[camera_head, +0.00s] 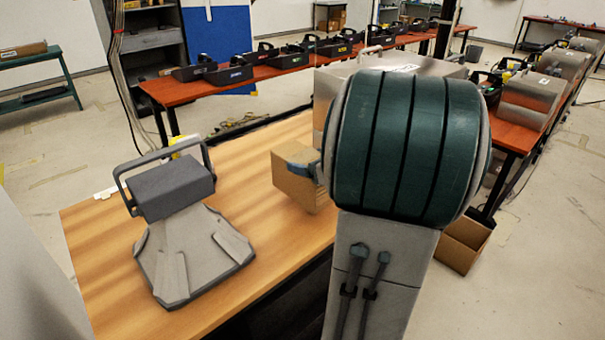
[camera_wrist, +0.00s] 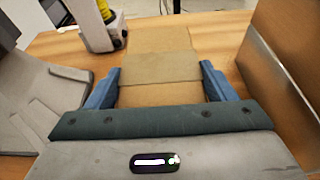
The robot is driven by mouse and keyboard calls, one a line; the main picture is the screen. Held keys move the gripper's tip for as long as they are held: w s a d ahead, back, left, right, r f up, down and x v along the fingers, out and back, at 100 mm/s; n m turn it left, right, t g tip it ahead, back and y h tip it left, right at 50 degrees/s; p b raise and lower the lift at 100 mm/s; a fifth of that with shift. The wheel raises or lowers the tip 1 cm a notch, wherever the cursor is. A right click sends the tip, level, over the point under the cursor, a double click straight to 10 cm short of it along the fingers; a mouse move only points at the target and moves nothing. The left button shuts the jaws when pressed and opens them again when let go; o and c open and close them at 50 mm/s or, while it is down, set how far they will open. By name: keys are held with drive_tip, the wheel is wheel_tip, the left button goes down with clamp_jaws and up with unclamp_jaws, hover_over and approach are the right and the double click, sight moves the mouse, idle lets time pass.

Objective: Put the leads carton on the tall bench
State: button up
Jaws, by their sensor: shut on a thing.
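The leads carton is a small plain brown cardboard box (camera_head: 296,190) at the middle of the head view, over the wood-topped bench (camera_head: 100,250). My gripper (camera_wrist: 161,70) is shut on it, with a blue finger on each side in the wrist view, where the carton (camera_wrist: 160,94) fills the space between them. In the head view my green and grey arm hides the carton's right part and most of my gripper. I cannot tell whether the carton's underside touches the bench top. Which bench is the tall one is not marked.
A grey handled device (camera_head: 195,255) stands on the bench's left part. Red tables (camera_head: 150,88) with black trays stand behind. An open carton (camera_head: 462,243) is lower right.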

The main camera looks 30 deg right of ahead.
drive_tip(key=shift+x, duration=1)
drive_tip(key=shift+d+f, duration=0.1)
drive_tip(key=shift+f, duration=2.1)
drive_tip(key=shift+f, duration=0.2)
drive_tip(key=o, duration=1.7)
drive_tip(key=shift+r, duration=0.25)
drive_tip(key=v, duration=1.2)
drive_tip(key=shift+f+b, duration=0.1)
drive_tip(key=shift+b, duration=0.2)
